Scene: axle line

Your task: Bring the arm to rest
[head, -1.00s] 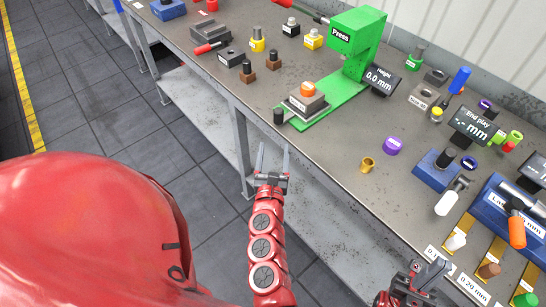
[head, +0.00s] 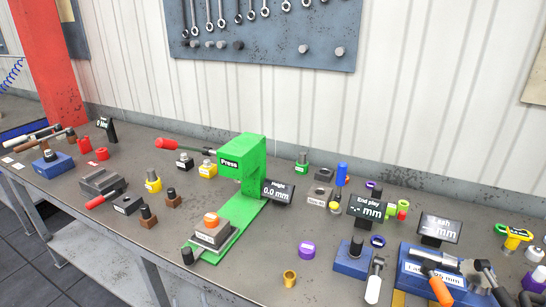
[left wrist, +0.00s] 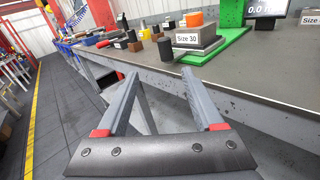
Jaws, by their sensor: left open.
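My left gripper (left wrist: 155,100) shows in the left wrist view. Its two grey fingers with red bases are apart, with nothing between them. It is in front of the workbench's front edge, and the floor and the bench's legs show beyond it. The workbench (head: 130,225) carries the green press (head: 240,165) with a grey "Size 30" block (left wrist: 198,40) and an orange piece on its base. Neither arm shows in the head view now, and the right gripper is not in view.
A "Height 0.0 mm" display (head: 277,192) stands by the press. A brass bushing (head: 289,278) and a purple ring (head: 306,249) lie on the bench. Blue fixtures crowd the right side. A tool board (head: 260,35) hangs on the wall. The aisle floor (left wrist: 60,130) looks clear.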

